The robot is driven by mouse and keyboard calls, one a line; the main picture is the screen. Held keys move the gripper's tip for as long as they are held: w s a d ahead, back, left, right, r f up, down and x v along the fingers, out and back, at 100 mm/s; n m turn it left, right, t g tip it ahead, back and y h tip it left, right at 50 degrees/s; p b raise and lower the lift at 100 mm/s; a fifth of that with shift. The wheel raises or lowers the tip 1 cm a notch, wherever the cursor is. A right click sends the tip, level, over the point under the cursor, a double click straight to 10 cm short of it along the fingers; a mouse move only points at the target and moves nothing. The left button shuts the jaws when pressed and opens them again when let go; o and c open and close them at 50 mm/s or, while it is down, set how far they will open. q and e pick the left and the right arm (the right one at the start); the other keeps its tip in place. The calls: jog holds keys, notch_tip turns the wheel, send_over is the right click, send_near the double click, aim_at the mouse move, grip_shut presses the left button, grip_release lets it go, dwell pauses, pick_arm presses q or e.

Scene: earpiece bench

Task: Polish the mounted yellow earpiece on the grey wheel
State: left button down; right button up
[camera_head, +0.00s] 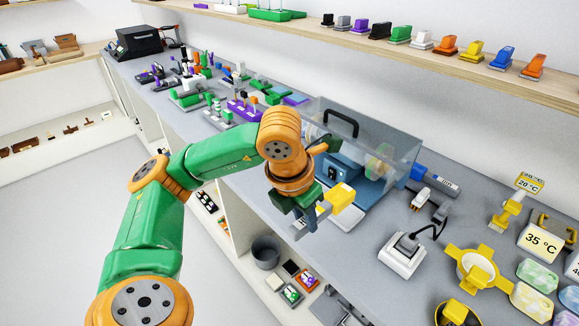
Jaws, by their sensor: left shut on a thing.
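My left gripper (312,217) is in the middle of the view, above the front edge of the bench and in front of the polishing machine. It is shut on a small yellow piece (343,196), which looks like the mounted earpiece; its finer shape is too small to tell. The blue polishing machine (335,172) has a clear cover (397,146) and a black handle. The grey wheel cannot be made out for certain; my arm hides the machine's left side. The yellow piece appears apart from the wheels. My right gripper is not in view.
The grey bench (375,230) is clear just right of the machine's front. A grey bin (266,252) is below the bench.

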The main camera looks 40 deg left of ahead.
aim_at(325, 209)
pick_arm(q)
jog(key=shift+w+d+p, duration=0.2)
jog(key=shift+w+p, duration=0.2)
jog(key=shift+w, duration=1.25)
jog(key=shift+w+d+p, duration=0.15)
jog(key=shift+w+p, duration=0.2)
jog(key=shift+w, duration=1.25)
jog(key=shift+w+r, duration=0.1)
jog(key=shift+w, duration=0.4)
jog(key=shift+s+d, duration=0.1)
jog(key=shift+d, duration=0.2)
jog(key=shift+a, duration=0.6)
jog(key=shift+d, duration=0.6)
jog(key=shift+s+b, duration=0.45)
jog(key=shift+s, duration=0.3)
jog(key=shift+s+a, duration=0.1)
jog(key=shift+s, duration=0.6)
